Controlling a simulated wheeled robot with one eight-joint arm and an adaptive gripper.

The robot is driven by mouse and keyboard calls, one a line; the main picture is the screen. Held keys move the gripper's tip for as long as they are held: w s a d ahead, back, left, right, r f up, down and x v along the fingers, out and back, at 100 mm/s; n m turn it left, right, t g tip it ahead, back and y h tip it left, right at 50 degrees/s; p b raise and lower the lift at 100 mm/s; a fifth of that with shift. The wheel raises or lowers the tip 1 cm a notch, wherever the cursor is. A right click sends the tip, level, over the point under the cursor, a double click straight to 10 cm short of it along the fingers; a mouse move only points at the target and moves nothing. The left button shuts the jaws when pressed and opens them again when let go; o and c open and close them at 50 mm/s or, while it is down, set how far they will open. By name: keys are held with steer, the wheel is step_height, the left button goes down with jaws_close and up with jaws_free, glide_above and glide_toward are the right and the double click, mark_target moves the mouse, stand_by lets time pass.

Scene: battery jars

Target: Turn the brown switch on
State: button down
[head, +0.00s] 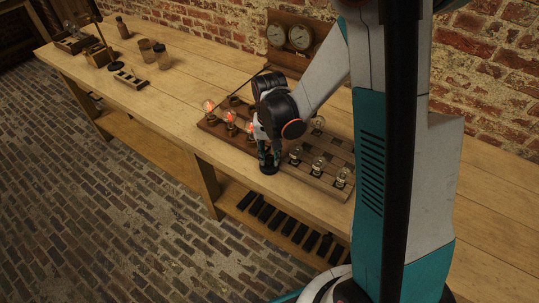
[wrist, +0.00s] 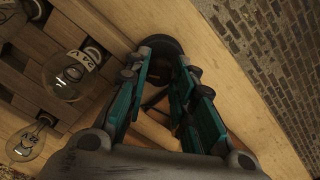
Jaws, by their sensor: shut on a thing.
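A round, dark switch (wrist: 164,45) with a brownish middle sits at the front edge of the wooden bulb board; I take it to be the brown switch. My gripper (wrist: 162,68) reaches down over it, with its teal fingers on either side, closed on its middle part. The fingers hide most of that part, so I cannot tell which way it is turned. In the head view my gripper (head: 268,158) points down at the board's front edge, and the dark switch base (head: 269,169) shows just below the fingertips.
On the board (head: 215,125), several bulbs left of my gripper glow reddish, such as one bulb (head: 231,117). Clear bulbs (head: 317,165) stand close on the right and look unlit. Gauges (head: 288,37) stand behind. Jars (head: 163,60) stand far left on the bench, with bare wood between.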

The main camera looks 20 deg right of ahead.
mark_target(269, 157)
steer(key=m+b, duration=0.1)
steer(key=m, duration=0.5)
steer(key=shift+m, duration=0.3)
stand_by(0.4)
steer(key=c, duration=1.3)
jaws_free()
steer(key=shift+c, duration=0.2)
step_height(269, 157, up, 12)
steer(key=shift+r, duration=0.1)
